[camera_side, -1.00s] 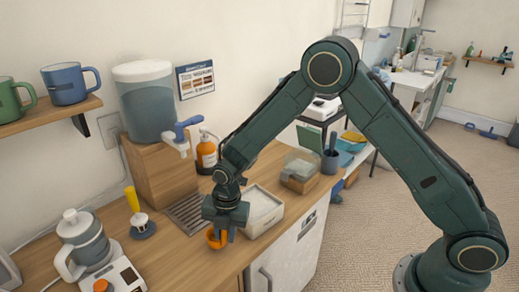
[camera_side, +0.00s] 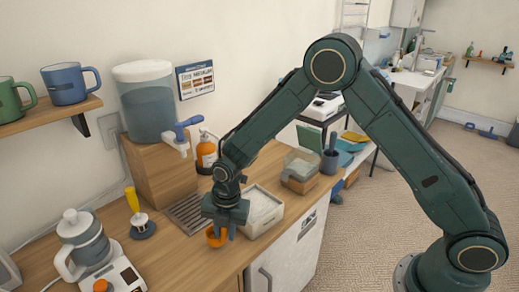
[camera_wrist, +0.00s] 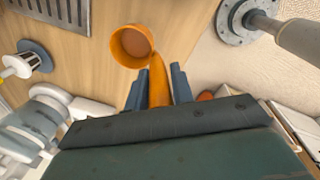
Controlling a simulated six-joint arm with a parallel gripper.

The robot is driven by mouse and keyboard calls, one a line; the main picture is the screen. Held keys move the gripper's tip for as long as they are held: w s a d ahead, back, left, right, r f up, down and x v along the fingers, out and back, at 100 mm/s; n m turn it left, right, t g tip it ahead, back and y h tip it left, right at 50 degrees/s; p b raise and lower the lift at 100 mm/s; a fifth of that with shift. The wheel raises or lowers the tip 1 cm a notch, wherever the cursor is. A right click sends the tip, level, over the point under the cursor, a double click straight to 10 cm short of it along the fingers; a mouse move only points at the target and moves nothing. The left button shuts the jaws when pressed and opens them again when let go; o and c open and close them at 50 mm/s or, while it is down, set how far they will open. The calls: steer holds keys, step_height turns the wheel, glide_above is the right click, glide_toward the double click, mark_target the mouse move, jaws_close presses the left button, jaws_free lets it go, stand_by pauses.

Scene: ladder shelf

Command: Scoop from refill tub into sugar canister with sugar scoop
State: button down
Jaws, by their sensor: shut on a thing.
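My gripper (camera_side: 225,232) is shut on the handle of an orange sugar scoop (camera_side: 214,238). In the wrist view the scoop's round bowl (camera_wrist: 131,46) is beyond the fingertips of my gripper (camera_wrist: 158,84), with its handle between them. The inside of the bowl looks brownish; I cannot tell whether it holds anything. A white open tub with pale contents, apparently the refill tub (camera_side: 263,229), stands just right of my gripper in the side view. The scoop is outside it, low over the counter. I cannot tell for sure which container is the sugar canister.
A clear box on a wooden base (camera_side: 300,170) stands behind the tub. A metal drip grate (camera_side: 186,213), a water dispenser (camera_side: 148,105) and an orange bottle (camera_side: 206,152) are at the back. A yellow-handled tool (camera_side: 139,215) and a kettle (camera_side: 84,240) stand left.

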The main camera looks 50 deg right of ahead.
steer(key=shift+r, duration=3)
steer(key=shift+d, duration=0.1)
steer(key=w+d+r, duration=0.1)
steer(key=d+r, duration=0.3)
steer(key=d, duration=1.1)
steer(key=shift+w+d+r, duration=0.2)
steer(key=shift+d, duration=0.15)
steer(key=shift+w, duration=0.1)
step_height(320, 180, down, 10)
steer(key=w+g, duration=0.2)
steer(key=g, duration=0.2)
steer(key=shift+f+m, duration=0.2)
steer(key=shift+m, duration=0.1)
stand_by(0.4)
